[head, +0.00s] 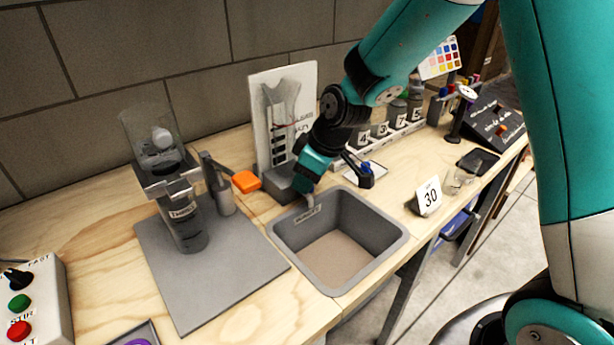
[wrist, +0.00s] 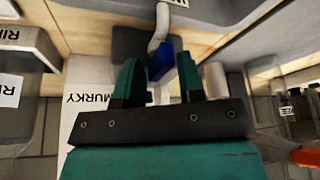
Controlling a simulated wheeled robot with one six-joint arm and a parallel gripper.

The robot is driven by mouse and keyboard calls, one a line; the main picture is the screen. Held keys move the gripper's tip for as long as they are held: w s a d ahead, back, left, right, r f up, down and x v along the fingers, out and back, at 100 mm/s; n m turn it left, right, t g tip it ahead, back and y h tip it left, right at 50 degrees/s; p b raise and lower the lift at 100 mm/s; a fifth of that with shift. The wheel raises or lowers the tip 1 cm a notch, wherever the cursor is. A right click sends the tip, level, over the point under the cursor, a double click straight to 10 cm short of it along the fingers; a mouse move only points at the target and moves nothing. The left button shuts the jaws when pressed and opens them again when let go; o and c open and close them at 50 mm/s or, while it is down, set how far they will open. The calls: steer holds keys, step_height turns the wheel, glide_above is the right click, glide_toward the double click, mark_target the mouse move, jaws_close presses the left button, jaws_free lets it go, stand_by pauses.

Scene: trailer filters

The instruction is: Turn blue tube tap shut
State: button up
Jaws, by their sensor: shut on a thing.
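The blue tube tap (wrist: 160,66) shows in the wrist view between the two fingers of my gripper (wrist: 157,62). A pale bent tube (wrist: 161,27) runs from it toward the grey basin. In the head view my gripper (head: 308,172) is at the back edge of the grey basin (head: 398,243), in front of a grey block below a white panel. The tap is hidden behind my gripper there, and only the pale tube end (head: 309,199) shows below it. My gripper is shut on the tap. How far the tap is turned I cannot tell.
A stand with a clear filter column (head: 183,225) and an orange lever (head: 246,182) are left of the basin. A white panel (head: 291,100) stands behind my gripper. A small blue-and-black item (head: 366,176), numbered jars (head: 397,112) and a "30" card (head: 428,197) are to the right.

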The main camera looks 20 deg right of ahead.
stand_by(0.4)
steer(key=o, duration=0.9)
steer(key=shift+o, duration=0.2)
steer(key=p+v, duration=0.1)
steer(key=v, duration=1.6)
steer(key=shift+r, duration=0.15)
steer(key=shift+s+d, duration=0.1)
steer(key=shift+d, duration=0.05)
